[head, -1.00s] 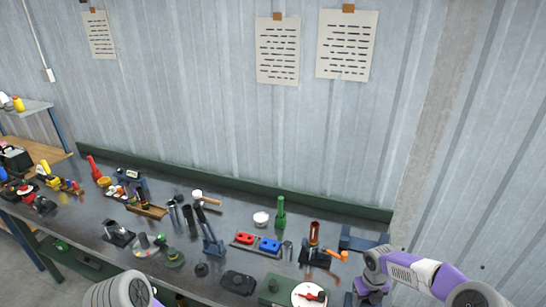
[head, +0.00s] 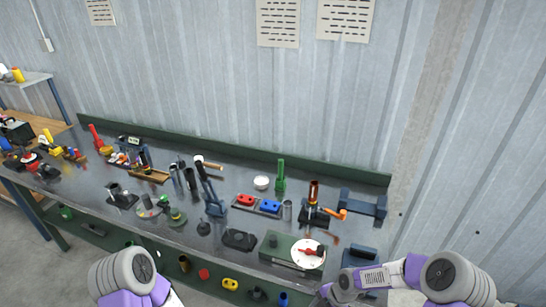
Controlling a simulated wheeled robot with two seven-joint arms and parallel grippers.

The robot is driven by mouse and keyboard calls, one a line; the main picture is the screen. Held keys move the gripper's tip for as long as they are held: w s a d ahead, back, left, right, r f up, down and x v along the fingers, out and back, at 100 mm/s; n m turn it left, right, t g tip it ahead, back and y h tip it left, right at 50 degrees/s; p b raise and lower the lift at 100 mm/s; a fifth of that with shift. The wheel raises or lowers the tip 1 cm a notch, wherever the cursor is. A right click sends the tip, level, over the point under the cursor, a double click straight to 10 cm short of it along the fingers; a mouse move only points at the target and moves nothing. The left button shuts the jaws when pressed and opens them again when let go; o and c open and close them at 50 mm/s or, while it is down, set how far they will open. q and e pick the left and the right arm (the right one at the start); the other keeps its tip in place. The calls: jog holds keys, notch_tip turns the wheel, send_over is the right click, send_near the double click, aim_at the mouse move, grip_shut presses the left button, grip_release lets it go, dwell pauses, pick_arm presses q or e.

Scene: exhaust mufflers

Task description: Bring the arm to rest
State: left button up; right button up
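My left arm (head: 130,280) comes in at the bottom left, in front of the workbench. Only its grey and purple links show, and its gripper is out of view. My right arm (head: 400,274) comes in at the bottom right, bent toward the bench's right front corner. Its purple and white links show, but no fingertips can be made out at the bottom edge. No object is seen held by either arm.
A long dark workbench (head: 150,216) runs along the corrugated wall. It is crowded with tools, a red and a blue block (head: 270,206), a green bottle (head: 280,176) and a white disc (head: 308,252). Several coloured parts sit below its front edge. Floor shows at the lower left.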

jog(key=s+a+f+m+b, duration=0.2)
jog(key=s+f+m+b, duration=0.2)
jog(key=m, duration=0.9)
jog(key=s+a+f+m+b, duration=0.3)
jog(key=s+f+m+b, duration=0.1)
jog(key=s+f+m, duration=0.6)
jog(key=shift+s+a+f+m+t, duration=0.2)
jog(key=shift+s+m+t, duration=0.2)
jog(key=shift+s+m, duration=0.9)
jog(key=shift+w, duration=0.2)
